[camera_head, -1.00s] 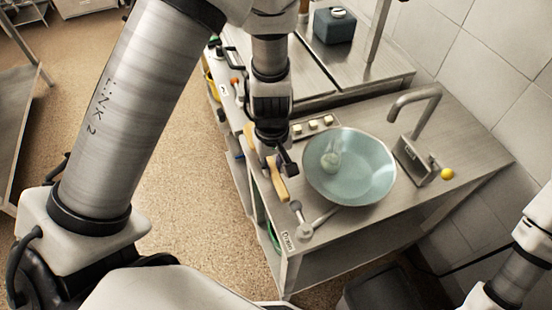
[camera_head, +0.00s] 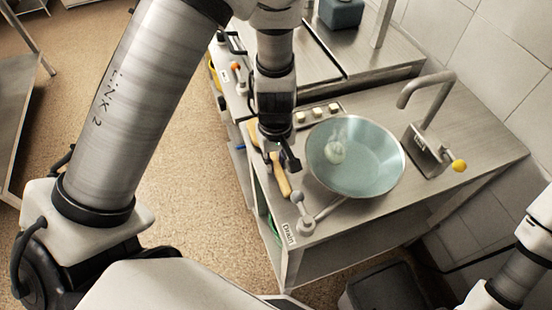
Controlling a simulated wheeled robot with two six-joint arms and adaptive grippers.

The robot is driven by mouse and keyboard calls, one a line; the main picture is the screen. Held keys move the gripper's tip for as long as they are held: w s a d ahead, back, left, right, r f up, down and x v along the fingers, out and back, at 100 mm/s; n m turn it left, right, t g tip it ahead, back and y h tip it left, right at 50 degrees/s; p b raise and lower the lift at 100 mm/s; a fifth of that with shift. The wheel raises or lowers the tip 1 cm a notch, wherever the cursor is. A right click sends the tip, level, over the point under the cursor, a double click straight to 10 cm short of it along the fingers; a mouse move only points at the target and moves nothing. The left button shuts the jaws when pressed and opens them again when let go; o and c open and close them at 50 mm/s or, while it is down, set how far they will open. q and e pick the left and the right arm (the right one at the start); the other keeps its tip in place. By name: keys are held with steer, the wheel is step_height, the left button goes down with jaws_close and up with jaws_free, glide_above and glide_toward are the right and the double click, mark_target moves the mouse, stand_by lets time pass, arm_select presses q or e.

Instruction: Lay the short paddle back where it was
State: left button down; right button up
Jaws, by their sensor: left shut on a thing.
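The short paddle (camera_head: 282,178) is a narrow pale wooden piece at the left edge of the steel sink counter. My left gripper (camera_head: 284,157) comes down over it from above and is shut on it. The gripper hides the paddle's middle; its lower end shows below the fingers and a bit of wood shows to the upper left. I cannot tell whether the paddle touches the counter. My right gripper is out of view; only part of my right arm shows at the lower right.
A round pale-blue basin (camera_head: 356,160) sits right of the gripper, with a tap (camera_head: 428,105) behind it. A jointed metal lever (camera_head: 308,222) and a "Drain" label (camera_head: 288,233) are at the front corner. Small pale buttons (camera_head: 317,112) lie behind. A dark bin (camera_head: 385,290) stands below.

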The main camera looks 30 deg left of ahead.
arm_select(q)
steer(key=shift+f, duration=0.35)
steer(key=c, duration=0.9)
jaws_free()
steer(key=shift+c, duration=0.2)
steer(key=shift+r, duration=0.15)
step_height(320, 180, up, 12)
steer(key=shift+w+a, duration=0.1)
